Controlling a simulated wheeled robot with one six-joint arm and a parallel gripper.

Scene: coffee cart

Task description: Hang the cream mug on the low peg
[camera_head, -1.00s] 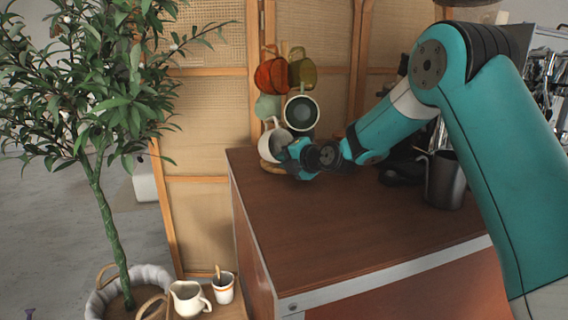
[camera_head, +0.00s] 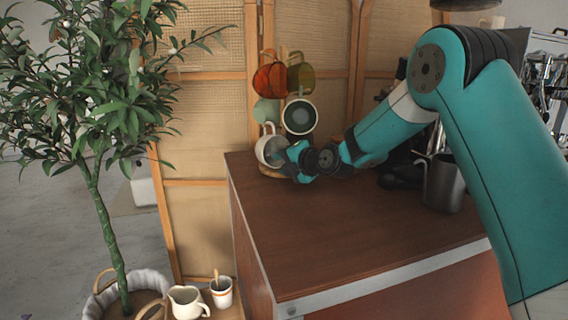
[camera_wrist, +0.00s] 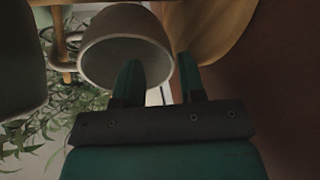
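The cream mug (camera_head: 268,150) is at the lower left of the mug stand, with its handle up and its opening turned toward my gripper. In the wrist view, the mug (camera_wrist: 105,35) shows its rim and grey inside. My gripper (camera_wrist: 160,75) is open, with a clear gap between its fingers. The left finger overlaps the mug's opening and the right finger is beyond its rim. The handle is near the low peg, but the peg is too small and hidden to confirm contact. My gripper (camera_head: 290,155) is just right of the mug in the head view.
A metal pitcher (camera_head: 444,185) stands on the brown cart top (camera_head: 340,235). The cart's middle is clear. A woven screen (camera_head: 205,120) stands behind.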

